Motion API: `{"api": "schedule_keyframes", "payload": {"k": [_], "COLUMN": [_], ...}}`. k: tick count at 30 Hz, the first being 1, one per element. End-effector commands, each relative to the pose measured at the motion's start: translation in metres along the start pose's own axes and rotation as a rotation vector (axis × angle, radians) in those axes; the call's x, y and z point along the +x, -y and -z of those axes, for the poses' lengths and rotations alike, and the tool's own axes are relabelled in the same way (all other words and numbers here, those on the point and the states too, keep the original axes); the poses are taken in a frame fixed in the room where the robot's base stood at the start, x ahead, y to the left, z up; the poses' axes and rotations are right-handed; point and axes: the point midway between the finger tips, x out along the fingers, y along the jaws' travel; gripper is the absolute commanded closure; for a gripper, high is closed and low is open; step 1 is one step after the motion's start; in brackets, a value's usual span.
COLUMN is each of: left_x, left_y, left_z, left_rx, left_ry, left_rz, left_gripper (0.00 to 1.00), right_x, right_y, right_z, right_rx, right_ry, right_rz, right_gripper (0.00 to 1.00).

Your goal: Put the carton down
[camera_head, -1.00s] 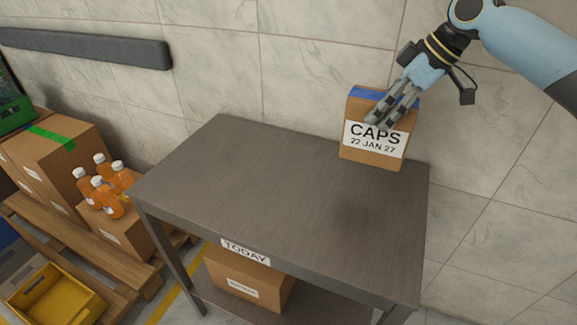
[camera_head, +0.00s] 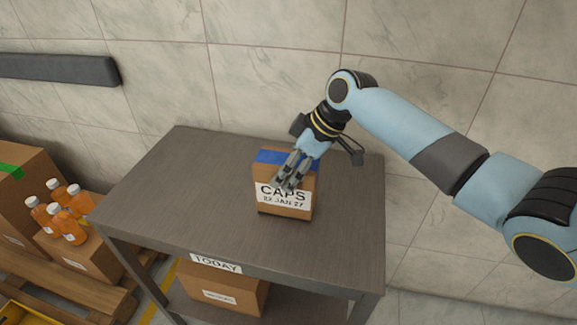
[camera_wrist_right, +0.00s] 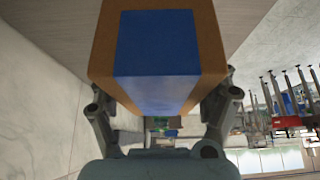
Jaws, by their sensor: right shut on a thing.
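The carton (camera_head: 284,203) is brown with blue tape on top and a white label reading CAPS 22 JAN 27. It is upright over the right half of the grey table (camera_head: 185,205); whether its base touches the top I cannot tell for sure. In the right wrist view the carton (camera_wrist_right: 215,45) fills the upper middle, between the two fingers of the right gripper (camera_wrist_right: 160,108). My left gripper is not in view.
The table's front edge bears a TODAY sign (camera_head: 216,264), with a brown box (camera_head: 222,290) on the shelf below. Orange bottles (camera_head: 67,226) and boxes on pallets stand at the left. A tiled wall (camera_head: 270,70) is behind. The table's left half is clear.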

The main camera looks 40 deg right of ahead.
Motion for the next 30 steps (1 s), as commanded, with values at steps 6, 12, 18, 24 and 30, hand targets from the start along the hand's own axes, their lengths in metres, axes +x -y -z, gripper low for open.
{"api": "schedule_keyframes", "payload": {"k": [6, 12, 18, 24, 30], "left_x": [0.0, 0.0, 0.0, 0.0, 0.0], "left_y": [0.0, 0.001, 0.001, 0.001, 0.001], "left_z": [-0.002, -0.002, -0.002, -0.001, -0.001], "left_rx": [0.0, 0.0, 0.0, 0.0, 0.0], "left_ry": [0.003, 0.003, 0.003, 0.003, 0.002], "left_rz": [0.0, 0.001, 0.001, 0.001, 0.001], "left_gripper": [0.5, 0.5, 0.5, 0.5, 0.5], "right_x": [0.003, 0.004, 0.004, 0.003, -0.018], "right_y": [0.0, 0.0, 0.0, 0.0, -0.001], "right_z": [-0.001, -0.002, -0.002, -0.002, -0.002], "right_rx": [-0.002, -0.001, -0.001, -0.001, -0.004], "right_ry": [-0.003, -0.001, -0.001, -0.001, -0.001], "right_rz": [-0.002, -0.001, -0.001, -0.001, -0.004], "right_gripper": [0.82, 0.17, 0.0, 0.0, 0.0]}}
